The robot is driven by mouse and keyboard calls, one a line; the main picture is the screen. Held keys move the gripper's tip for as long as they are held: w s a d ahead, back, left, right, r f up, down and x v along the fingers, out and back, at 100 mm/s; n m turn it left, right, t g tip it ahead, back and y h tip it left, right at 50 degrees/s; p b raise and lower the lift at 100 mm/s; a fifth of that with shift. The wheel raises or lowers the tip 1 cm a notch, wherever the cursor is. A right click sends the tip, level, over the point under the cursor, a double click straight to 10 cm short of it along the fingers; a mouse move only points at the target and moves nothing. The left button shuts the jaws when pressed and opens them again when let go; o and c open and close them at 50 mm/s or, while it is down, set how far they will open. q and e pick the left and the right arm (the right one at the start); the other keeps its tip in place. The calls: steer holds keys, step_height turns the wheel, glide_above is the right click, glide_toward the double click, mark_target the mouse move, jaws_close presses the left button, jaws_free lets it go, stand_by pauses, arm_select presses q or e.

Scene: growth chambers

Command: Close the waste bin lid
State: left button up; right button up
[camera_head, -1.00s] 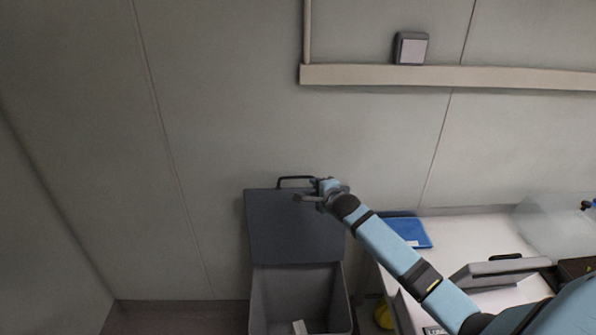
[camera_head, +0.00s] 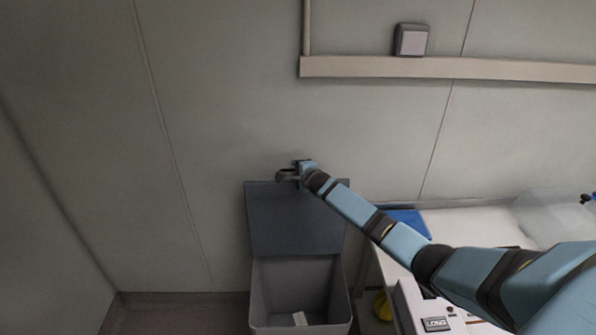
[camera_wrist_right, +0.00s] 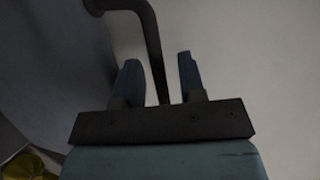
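The waste bin (camera_head: 292,290) stands on the floor against the wall, with a small pale item inside it. Its dark grey lid (camera_head: 295,222) is open and stands upright at the back. My right gripper (camera_head: 289,174) is at the lid's top edge, at the black lid handle. In the right wrist view, the two blue fingers (camera_wrist_right: 158,78) are apart, and one bar of the black handle (camera_wrist_right: 150,45) runs down between them. A gap shows on each side of the bar, so the fingers do not look clamped on it. My left gripper is in no view.
A white bench (camera_head: 470,228) with a blue tray (camera_head: 405,222) and a clear box (camera_head: 550,212) is right of the bin. A yellow object (camera_head: 382,306) lies beneath it. Wall and floor left of the bin are clear.

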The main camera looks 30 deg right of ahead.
jaws_close()
